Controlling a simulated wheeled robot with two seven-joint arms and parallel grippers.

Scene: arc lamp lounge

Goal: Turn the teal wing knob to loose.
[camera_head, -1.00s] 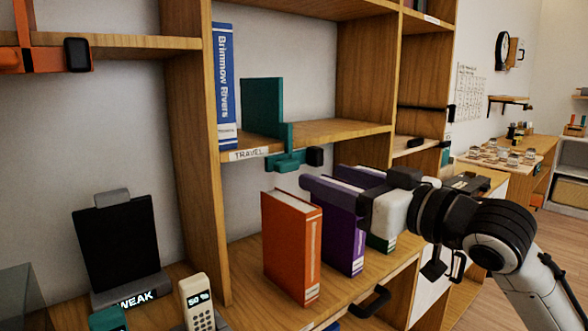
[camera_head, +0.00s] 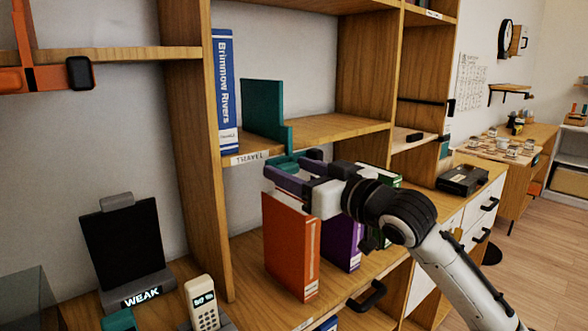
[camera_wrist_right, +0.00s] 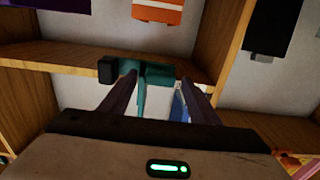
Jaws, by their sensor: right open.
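The teal bookend (camera_head: 262,108) stands on the shelf labelled TRAVEL, and its clamp (camera_head: 286,139) runs down over the shelf's front edge. Below that edge sits the teal wing knob (camera_head: 284,161), partly hidden by my right gripper (camera_head: 285,170). In the right wrist view the teal part (camera_wrist_right: 157,75) lies across the space at the fingertips, with a black block (camera_wrist_right: 106,70) at its left. The right gripper is open, its two dark fingers apart at the knob. Whether they touch it I cannot tell. My left gripper is not in view.
A blue book (camera_head: 225,92) stands left of the bookend. An orange book (camera_head: 291,247) and a purple book (camera_head: 342,243) stand on the shelf below, close under my right gripper. A dark display reading WEAK (camera_head: 130,240) and a handset (camera_head: 203,303) stand at lower left.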

